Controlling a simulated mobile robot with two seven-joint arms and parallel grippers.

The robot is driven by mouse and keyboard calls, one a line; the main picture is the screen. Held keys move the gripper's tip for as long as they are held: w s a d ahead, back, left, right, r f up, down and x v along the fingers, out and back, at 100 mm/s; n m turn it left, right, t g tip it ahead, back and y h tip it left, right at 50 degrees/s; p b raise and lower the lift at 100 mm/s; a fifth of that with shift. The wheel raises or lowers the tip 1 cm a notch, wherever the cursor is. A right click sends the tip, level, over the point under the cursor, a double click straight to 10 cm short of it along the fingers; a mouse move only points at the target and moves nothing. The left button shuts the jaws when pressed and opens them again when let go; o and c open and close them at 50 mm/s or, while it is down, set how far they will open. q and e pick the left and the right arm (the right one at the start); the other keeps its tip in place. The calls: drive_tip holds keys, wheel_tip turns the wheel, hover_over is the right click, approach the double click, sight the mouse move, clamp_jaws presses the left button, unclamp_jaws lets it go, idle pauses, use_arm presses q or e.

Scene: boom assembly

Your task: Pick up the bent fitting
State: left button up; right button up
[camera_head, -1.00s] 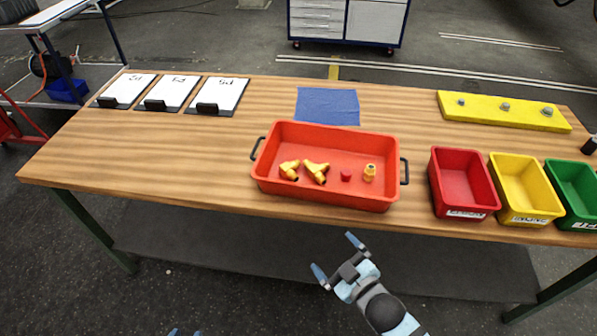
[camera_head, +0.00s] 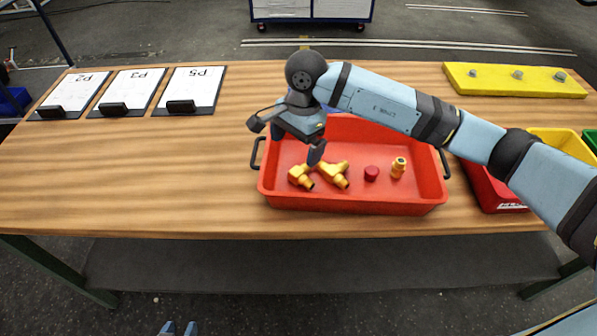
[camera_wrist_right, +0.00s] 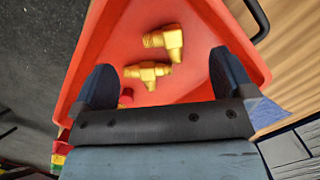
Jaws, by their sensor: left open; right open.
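The bent fitting (camera_head: 301,177), a yellow elbow, lies in the red tray (camera_head: 345,204) near its left end. It also shows in the right wrist view (camera_wrist_right: 166,42), beyond the gap between the fingers. A yellow T-shaped fitting (camera_head: 333,175) lies close beside it and also shows in the right wrist view (camera_wrist_right: 148,73). My right gripper (camera_head: 287,138) is open and empty above the tray's left end, above and behind the bent fitting in the head view. My left gripper (camera_head: 178,328) is open at the bottom edge, in front of the table; only its fingertips show.
A red cap (camera_head: 371,173) and a straight yellow fitting (camera_head: 398,167) lie further right in the tray. A red bin (camera_head: 490,190) and a yellow bin (camera_head: 566,142) stand right, partly behind my right arm. Clipboards (camera_head: 190,88) lie back left.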

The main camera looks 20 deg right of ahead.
drive_tip(key=w+d+h, duration=0.2)
drive_tip(key=d, duration=0.1)
hover_over(304, 174)
drive_tip(key=shift+t, duration=0.4)
drive_tip(key=f, duration=0.6)
drive_tip(key=shift+w+d+f+p, duration=0.1)
drive_tip(key=shift+w+f+p, duration=0.1)
drive_tip(key=shift+w+p, duration=0.15)
drive_tip(key=shift+f, duration=0.55)
drive_tip(key=f, duration=0.3)
drive_tip(key=f+p, duration=0.1)
drive_tip(key=f, duration=0.1)
drive_tip(key=shift+s, duration=0.35)
use_arm(q)
drive_tip(key=shift+w+a+r, duration=0.2)
drive_tip(key=shift+a+r, duration=0.05)
drive_tip(key=shift+r, duration=0.4)
use_arm(e)
drive_tip(key=shift+c, duration=0.2)
drive_tip(key=c, duration=1)
